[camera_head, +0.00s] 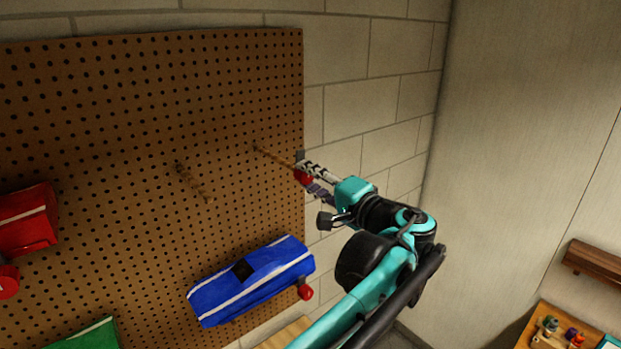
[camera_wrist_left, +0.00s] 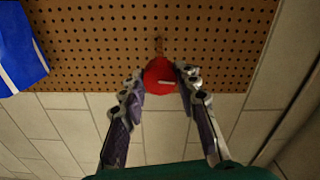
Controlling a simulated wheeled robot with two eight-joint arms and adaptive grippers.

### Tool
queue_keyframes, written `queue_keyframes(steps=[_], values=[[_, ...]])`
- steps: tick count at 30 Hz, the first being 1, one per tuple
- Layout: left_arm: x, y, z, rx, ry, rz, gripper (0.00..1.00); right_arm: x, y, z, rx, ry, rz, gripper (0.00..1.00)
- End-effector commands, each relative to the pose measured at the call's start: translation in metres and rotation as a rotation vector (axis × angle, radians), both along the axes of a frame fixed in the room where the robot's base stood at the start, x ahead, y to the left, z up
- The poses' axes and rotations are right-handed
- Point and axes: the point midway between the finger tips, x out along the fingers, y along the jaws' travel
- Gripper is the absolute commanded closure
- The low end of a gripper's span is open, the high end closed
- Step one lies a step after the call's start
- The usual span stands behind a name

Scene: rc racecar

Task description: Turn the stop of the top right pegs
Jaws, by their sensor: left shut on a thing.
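Two thin pegs stick out of the upper right of the brown pegboard (camera_head: 120,110). The right peg (camera_head: 274,158) ends in a red stop (camera_head: 302,178), partly hidden by my left gripper (camera_head: 307,175). The left peg (camera_head: 194,184) is bare, with no stop visible on its end. In the left wrist view the round red stop (camera_wrist_left: 160,76) with a small white mark sits between the two fingers of my left gripper (camera_wrist_left: 164,80), which is shut on it. My right gripper is in neither view.
A blue car body (camera_head: 222,292) with white stripes hangs below the pegs, with another red stop (camera_head: 305,292) at its right. A red body (camera_head: 24,222) hangs at the left and a green one (camera_head: 88,337) lower down. A wooden table (camera_head: 545,335) stands at bottom right.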

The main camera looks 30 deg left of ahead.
Motion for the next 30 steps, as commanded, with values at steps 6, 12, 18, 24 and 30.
queue_keyframes(steps=[6,12,18,24,30], values=[[-0.0001,-0.0001,-0.0009,-0.032,-0.071,0.000,0.98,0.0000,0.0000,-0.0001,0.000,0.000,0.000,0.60],[-0.0001,-0.0001,-0.0010,-0.043,-0.098,0.000,0.98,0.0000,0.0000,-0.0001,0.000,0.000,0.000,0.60],[-0.0002,0.0000,-0.0012,-0.044,-0.101,0.000,0.98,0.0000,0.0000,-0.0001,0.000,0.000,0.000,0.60],[-0.0002,0.0000,-0.0013,-0.045,-0.100,0.000,0.67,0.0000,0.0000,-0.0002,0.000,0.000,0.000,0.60],[-0.0001,0.0000,-0.0008,-0.044,-0.100,0.000,0.48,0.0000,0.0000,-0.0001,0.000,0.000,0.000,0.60]])
